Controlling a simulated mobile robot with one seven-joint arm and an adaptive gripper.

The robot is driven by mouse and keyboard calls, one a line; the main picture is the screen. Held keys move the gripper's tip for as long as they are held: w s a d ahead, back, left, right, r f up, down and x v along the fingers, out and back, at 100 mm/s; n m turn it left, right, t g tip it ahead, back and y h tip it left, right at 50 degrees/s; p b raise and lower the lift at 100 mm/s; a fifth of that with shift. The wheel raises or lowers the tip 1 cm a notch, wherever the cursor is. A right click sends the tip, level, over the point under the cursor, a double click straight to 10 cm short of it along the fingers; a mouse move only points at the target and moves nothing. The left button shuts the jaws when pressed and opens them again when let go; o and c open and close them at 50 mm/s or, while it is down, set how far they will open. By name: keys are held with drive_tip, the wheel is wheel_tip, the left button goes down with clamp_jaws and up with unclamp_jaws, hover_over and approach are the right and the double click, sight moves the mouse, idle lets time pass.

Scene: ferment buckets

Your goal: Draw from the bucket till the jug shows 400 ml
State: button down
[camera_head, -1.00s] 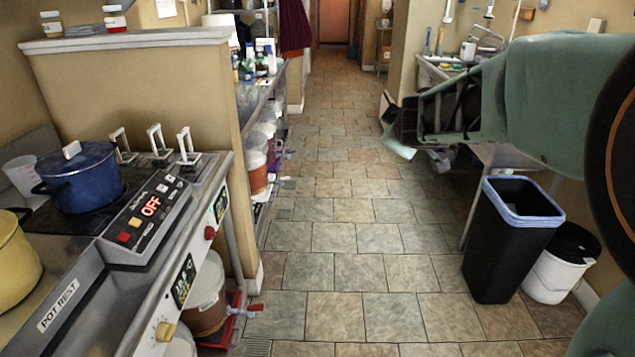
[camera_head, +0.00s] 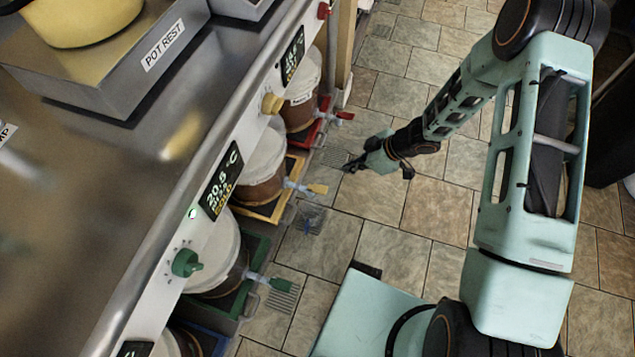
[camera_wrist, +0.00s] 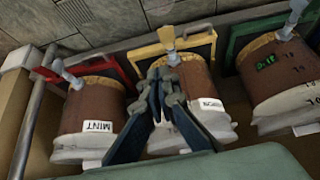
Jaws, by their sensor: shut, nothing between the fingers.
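Several lidded buckets of brown liquid stand under the counter with taps facing the aisle. In the head view they are the bucket on the red tray (camera_head: 300,95), the bucket on the yellow tray (camera_head: 262,172) and the bucket on the green tray (camera_head: 212,255). The wrist view shows them inverted, with a MINT bucket (camera_wrist: 92,112) on the red tray. My gripper (camera_head: 350,166) is shut and empty over the aisle, near the red and yellow trays. Its fingers (camera_wrist: 160,78) overlap the middle bucket, partly hiding its label. I cannot make out a jug for certain.
The steel counter (camera_head: 110,170) with knobs and displays overhangs the buckets. A yellow pot (camera_head: 85,20) sits on the pot rest. Floor grates lie before the taps; a small bluish shape (camera_head: 310,218) on one is unclear. The tiled aisle (camera_head: 375,200) is otherwise open.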

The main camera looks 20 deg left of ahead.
drive_tip(key=shift+s+a+f, duration=0.55)
drive_tip(key=shift+s, duration=0.25)
drive_tip(key=b, duration=0.4)
hover_over(320, 189)
drive_tip(key=d, duration=0.2)
drive_tip(key=f, duration=0.8)
drive_tip(key=shift+w+a+f, duration=0.1)
drive_tip(key=shift+a+f, duration=0.15)
drive_tip(key=shift+f, duration=0.1)
drive_tip(key=shift+d+f+b, duration=0.25)
drive_tip(key=shift+f+b, duration=0.45)
drive_tip(key=shift+f, duration=0.5)
drive_tip(key=shift+d+f, duration=0.1)
drive_tip(key=shift+f, duration=0.45)
